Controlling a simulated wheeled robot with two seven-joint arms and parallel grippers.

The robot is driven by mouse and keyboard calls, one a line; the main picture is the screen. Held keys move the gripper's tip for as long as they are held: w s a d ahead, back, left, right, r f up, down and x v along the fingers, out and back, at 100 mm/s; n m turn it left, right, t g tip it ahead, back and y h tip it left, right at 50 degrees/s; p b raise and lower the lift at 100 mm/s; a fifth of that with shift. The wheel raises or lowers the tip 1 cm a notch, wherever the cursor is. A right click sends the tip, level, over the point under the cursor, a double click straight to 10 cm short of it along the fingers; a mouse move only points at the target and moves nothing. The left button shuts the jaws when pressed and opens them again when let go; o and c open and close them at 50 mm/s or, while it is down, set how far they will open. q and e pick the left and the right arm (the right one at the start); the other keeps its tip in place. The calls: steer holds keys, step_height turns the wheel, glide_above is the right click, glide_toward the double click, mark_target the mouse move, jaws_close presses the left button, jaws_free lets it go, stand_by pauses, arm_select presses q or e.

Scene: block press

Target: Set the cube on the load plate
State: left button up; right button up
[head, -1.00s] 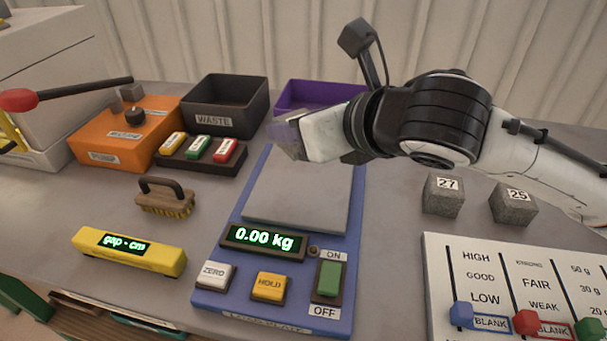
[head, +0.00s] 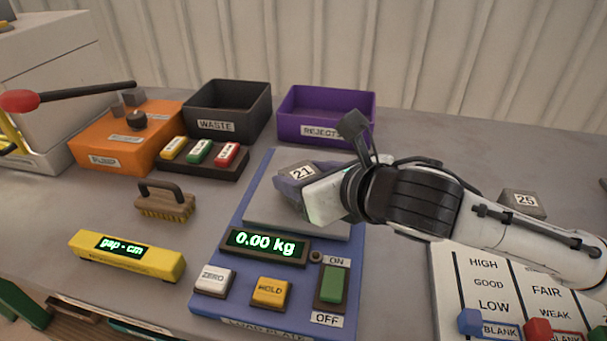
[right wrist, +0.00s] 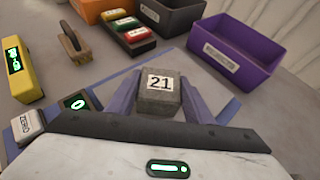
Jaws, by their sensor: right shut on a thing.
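My right gripper (head: 293,188) is shut on a grey stone-like cube labelled 21 (right wrist: 159,94). The cube also shows in the head view (head: 302,173), between the bluish fingers and partly hidden by them. It is over the grey load plate (head: 265,212) of the blue scale (head: 225,303). Whether its underside touches the plate is hidden. The scale's display (head: 264,244) reads 0.00 kg. My left gripper is not in view.
A cube labelled 25 (head: 523,203) stands at right, behind my right arm. A purple bin (head: 325,131) and a black waste bin (head: 215,125) stand behind the scale. A brush (head: 165,205) and yellow gap meter (head: 127,257) lie left. A slider board (head: 495,290) is front right.

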steer(key=o, duration=1.3)
steer(key=shift+f, duration=0.1)
steer(key=shift+s+d+r, duration=0.2)
steer(key=shift+s+r, duration=0.05)
steer(key=shift+r, duration=0.1)
steer(key=p+v, duration=0.1)
steer(key=v, duration=1)
steer(key=shift+s+r, duration=0.1)
steer(key=shift+s, duration=0.05)
